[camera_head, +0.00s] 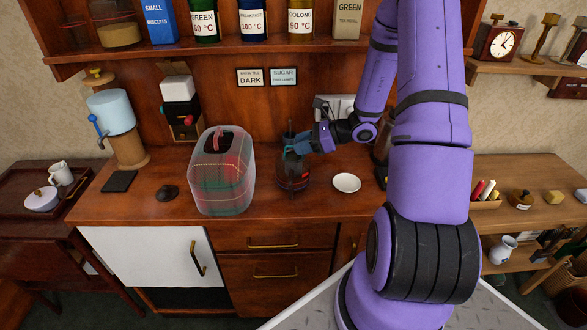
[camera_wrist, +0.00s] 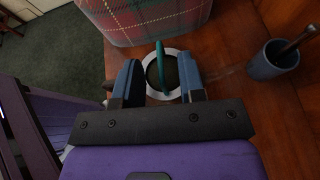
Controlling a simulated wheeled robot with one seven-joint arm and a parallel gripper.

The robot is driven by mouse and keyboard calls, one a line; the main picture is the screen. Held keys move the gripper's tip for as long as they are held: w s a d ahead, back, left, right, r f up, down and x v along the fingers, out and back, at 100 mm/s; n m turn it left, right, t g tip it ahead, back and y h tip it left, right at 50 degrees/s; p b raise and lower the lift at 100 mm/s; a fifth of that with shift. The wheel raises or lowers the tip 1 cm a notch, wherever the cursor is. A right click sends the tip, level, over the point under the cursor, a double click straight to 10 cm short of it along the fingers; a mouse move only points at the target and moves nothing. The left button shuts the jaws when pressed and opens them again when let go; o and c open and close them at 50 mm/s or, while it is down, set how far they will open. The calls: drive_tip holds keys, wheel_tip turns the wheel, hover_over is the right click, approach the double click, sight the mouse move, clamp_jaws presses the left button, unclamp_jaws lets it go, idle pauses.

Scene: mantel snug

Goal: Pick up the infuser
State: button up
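What looks like the infuser, a thin upright teal piece (camera_wrist: 160,66), stands over a round dark opening with a pale rim (camera_wrist: 178,55) in the wrist view. In the head view a dark glass vessel (camera_head: 292,177) stands on the wooden counter at this spot, partly covered by my gripper. My gripper (camera_wrist: 161,80) is open, with one blue-grey finger on each side of the teal piece and gaps visible between. I cannot tell how far down the fingers reach. The head view shows my gripper (camera_head: 297,147) at the vessel's top.
A tartan cover in a clear tub (camera_head: 221,172) stands close on the left. A blue-grey cup with a stick (camera_wrist: 272,66) stands close by in the wrist view. A white saucer (camera_head: 346,183) lies to the right. Shelves with tins hang above. The counter's front is clear.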

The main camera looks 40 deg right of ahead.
drive_tip(key=shift+x, duration=1.45)
drive_tip(key=shift+c, duration=0.2)
clamp_jaws()
drive_tip(key=shift+r, duration=4.95)
